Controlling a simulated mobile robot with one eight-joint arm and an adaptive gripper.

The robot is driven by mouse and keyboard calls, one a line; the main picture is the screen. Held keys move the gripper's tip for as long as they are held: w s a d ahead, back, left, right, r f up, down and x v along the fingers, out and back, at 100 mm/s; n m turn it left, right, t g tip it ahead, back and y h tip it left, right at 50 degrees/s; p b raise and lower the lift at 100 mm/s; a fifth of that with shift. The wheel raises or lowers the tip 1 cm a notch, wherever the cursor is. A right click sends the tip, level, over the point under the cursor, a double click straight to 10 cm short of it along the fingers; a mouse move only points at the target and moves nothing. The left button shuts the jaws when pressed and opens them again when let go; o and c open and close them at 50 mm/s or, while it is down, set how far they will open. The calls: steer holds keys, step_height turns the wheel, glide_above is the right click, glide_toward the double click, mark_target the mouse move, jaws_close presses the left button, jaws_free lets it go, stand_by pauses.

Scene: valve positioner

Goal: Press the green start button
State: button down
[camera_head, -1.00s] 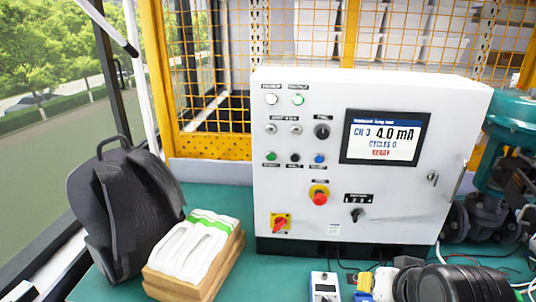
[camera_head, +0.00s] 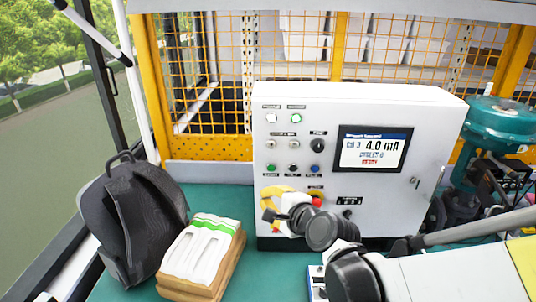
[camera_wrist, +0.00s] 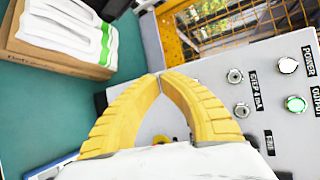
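The green start button (camera_head: 271,168) is at the left end of the lower button row on the white control box (camera_head: 430,130). Beside it are a black button (camera_head: 293,168) and a blue button (camera_head: 314,169). My gripper (camera_head: 268,192) is in front of the panel's lower left, its yellow fingers a little below the green button in the head view. In the wrist view my gripper (camera_wrist: 160,75) has its fingertips together with nothing between them. The start button cannot be made out there. Contact with the panel cannot be told.
The screen (camera_head: 372,149) reads 4.0 mA. A red emergency button (camera_head: 317,201) is partly covered by my arm. A black backpack (camera_head: 130,215) and a box with white gloves (camera_head: 203,250) stand left. A teal valve (camera_head: 495,125) stands right.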

glide_toward(263, 173)
steer(key=shift+s+a+b+x, duration=0.1)
steer(key=shift+a+b+x, duration=0.05)
steer(key=shift+x, duration=1.15)
steer(key=shift+s+a+b+x, duration=0.1)
steer(key=shift+s+b+x, duration=0.05)
steer(key=shift+x, duration=1.1)
steer(key=shift+w+f, duration=0.15)
steer(key=shift+f, duration=0.05)
steer(key=shift+w, duration=0.3)
steer(key=shift+w, duration=0.35)
steer(key=shift+s, duration=0.1)
stand_by(0.4)
steer(key=shift+s, duration=0.7)
